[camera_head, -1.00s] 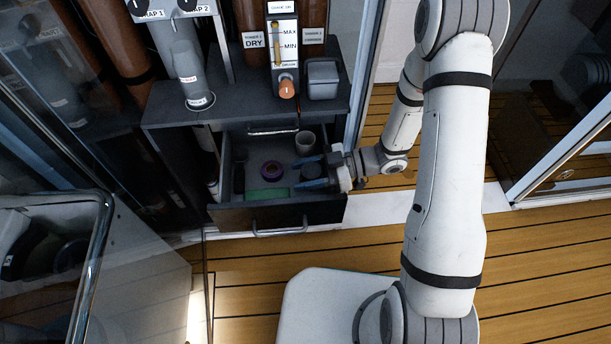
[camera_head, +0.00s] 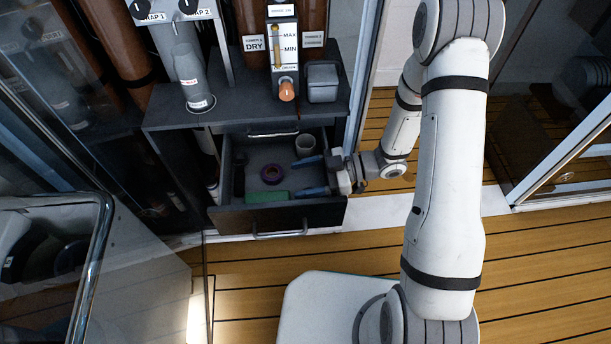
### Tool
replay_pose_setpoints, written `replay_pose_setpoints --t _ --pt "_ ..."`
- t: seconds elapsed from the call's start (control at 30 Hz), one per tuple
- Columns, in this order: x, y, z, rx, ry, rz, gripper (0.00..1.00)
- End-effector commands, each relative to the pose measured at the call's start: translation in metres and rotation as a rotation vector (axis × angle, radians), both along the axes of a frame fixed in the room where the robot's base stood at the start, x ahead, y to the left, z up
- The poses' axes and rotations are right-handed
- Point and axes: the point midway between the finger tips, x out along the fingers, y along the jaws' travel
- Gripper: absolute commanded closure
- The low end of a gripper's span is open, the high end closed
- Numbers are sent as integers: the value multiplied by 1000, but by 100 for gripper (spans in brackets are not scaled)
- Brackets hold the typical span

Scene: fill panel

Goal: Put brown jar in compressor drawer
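The compressor drawer (camera_head: 272,218) is pulled out below the dark cabinet top. My gripper (camera_head: 311,176) reaches in over the drawer's right side, its two blue fingers spread apart. A dark round thing (camera_head: 311,174), which may be the brown jar, sits low between the fingers inside the drawer. It is small and dark, so its colour is hard to tell. The fingers appear clear of it on both sides.
A grey square container (camera_head: 322,83) stands on the cabinet top (camera_head: 240,108). A glass-fronted box (camera_head: 60,255) is at the lower left. Wooden floor is free on the right.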

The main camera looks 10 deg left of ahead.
Motion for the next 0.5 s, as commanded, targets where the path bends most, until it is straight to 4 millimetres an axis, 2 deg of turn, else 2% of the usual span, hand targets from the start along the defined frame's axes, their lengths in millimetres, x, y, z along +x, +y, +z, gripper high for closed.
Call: replay_pose_setpoints --t 0.03,0.17,0.37,0.5 --pt "-1 -1 -10 -15 -7 2 33" --pt "-1 -1 -11 -15 -7 2 33" --pt "-1 -1 1 -14 -10 2 33" --pt "6 -22 11 -13 -6 -5 33"
